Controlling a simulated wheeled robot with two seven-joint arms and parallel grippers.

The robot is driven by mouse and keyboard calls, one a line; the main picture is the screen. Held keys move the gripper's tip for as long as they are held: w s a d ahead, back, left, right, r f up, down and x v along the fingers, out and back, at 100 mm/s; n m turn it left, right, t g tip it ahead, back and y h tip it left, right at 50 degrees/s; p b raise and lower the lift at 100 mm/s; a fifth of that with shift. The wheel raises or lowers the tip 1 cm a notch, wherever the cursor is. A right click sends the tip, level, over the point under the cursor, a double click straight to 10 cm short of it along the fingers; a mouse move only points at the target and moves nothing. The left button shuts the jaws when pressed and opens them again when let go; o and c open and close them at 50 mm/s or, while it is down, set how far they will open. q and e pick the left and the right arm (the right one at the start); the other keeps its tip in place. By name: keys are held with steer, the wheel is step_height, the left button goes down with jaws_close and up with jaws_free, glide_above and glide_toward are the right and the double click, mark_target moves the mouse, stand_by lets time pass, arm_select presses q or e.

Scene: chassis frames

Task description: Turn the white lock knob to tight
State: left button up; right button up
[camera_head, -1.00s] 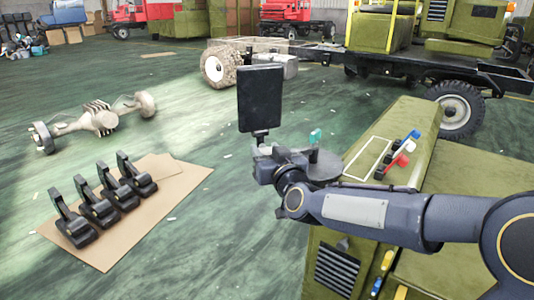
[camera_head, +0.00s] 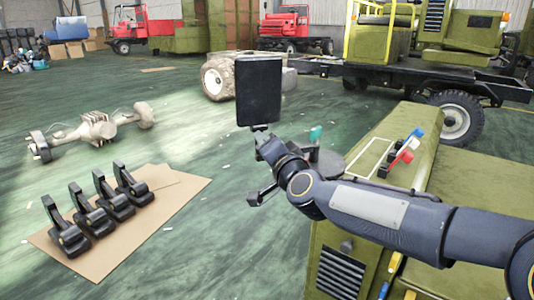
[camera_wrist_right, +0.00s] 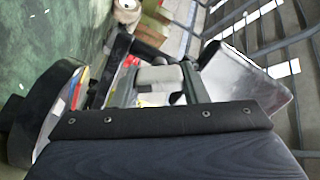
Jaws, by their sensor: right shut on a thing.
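My right gripper (camera_head: 262,138) comes in from the right of the head view and reaches the foot of an upright dark panel (camera_head: 258,90). In the right wrist view a pale whitish-grey piece (camera_wrist_right: 163,78), which I take for the white lock knob, sits between the fingers of the right gripper (camera_wrist_right: 155,85). The fingers are closed on it. The knob is hidden in the head view, and no tight mark can be read. My left gripper is not in view.
An olive cabinet (camera_head: 480,185) with coloured levers (camera_head: 404,155) stands under my right arm. Black pedals (camera_head: 85,215) lie on cardboard (camera_head: 180,210) at the left. Open floor lies around the pedals and axle (camera_head: 95,130).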

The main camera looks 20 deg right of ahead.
steer(key=m, duration=0.1)
steer(key=m+b, duration=0.1)
steer(key=m, duration=0.1)
steer(key=shift+f+m+b, duration=0.2)
steer(key=shift+m+b, duration=0.65)
steer(key=shift+m, duration=0.95)
steer(key=shift+r, duration=0.1)
steer(key=o, duration=1)
